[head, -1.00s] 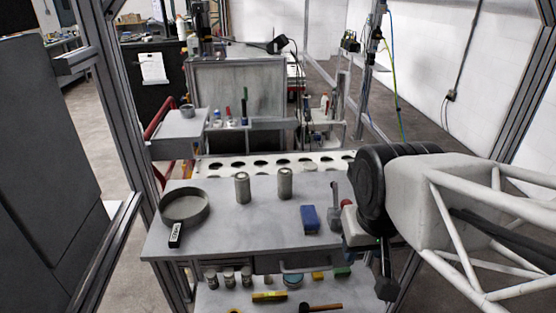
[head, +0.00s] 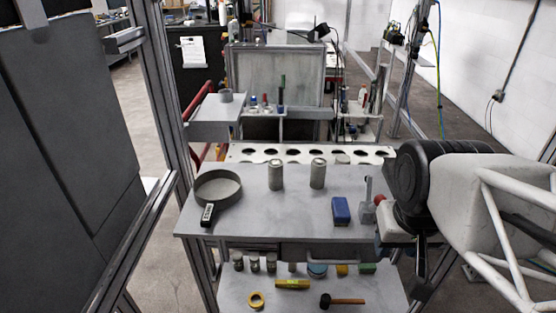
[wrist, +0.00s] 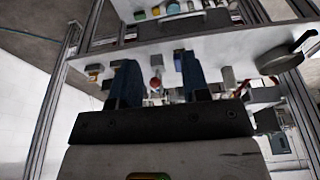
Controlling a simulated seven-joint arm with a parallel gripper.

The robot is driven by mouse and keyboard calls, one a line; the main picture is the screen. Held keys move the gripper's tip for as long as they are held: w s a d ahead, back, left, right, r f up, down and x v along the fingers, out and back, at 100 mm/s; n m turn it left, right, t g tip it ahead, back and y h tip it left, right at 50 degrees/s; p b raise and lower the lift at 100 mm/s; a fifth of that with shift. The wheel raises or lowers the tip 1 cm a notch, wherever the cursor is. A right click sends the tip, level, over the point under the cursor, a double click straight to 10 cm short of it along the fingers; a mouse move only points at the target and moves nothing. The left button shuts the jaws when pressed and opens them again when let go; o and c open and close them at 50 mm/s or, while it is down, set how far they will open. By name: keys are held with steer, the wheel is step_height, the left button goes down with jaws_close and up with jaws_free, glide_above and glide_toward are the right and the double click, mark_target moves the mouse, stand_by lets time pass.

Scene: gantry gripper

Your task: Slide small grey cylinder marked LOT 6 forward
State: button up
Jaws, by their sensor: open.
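Two grey cylinders stand upright on the grey tabletop in the head view, a left one (head: 276,175) and a right one (head: 318,174). No LOT 6 marking is readable on either, so I cannot tell which is named. My gripper (wrist: 158,62) shows in the wrist view with its two dark blue fingers apart and nothing between them. In the head view my arm is at the table's right side, well right of both cylinders and not touching them. The fingertips are not clearly seen there.
A round grey pan (head: 218,186) sits at the table's left. A blue block (head: 340,211) and a lever fixture with a red knob (head: 379,200) are at the right, near my arm. A white rack with holes (head: 260,152) runs behind. The front middle is clear.

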stand_by(0.5)
steer(key=o, duration=0.7)
steer(key=shift+w+r, duration=0.1)
steer(key=shift+w, duration=0.15)
steer(key=shift+o, duration=0.3)
steer(key=shift+w+a+r+n, duration=0.2)
steer(key=shift+w+n, duration=0.1)
steer(key=shift+w, duration=0.3)
steer(key=n+g, duration=0.3)
steer(key=n, duration=1.4)
glide_above(276, 162)
steer(key=f, duration=0.8)
steer(key=shift+s+d, duration=0.2)
steer(key=shift+s, duration=0.1)
steer(key=shift+w+a+f+n, duration=0.25)
steer(key=shift+n, duration=0.05)
steer(key=shift+f, duration=0.15)
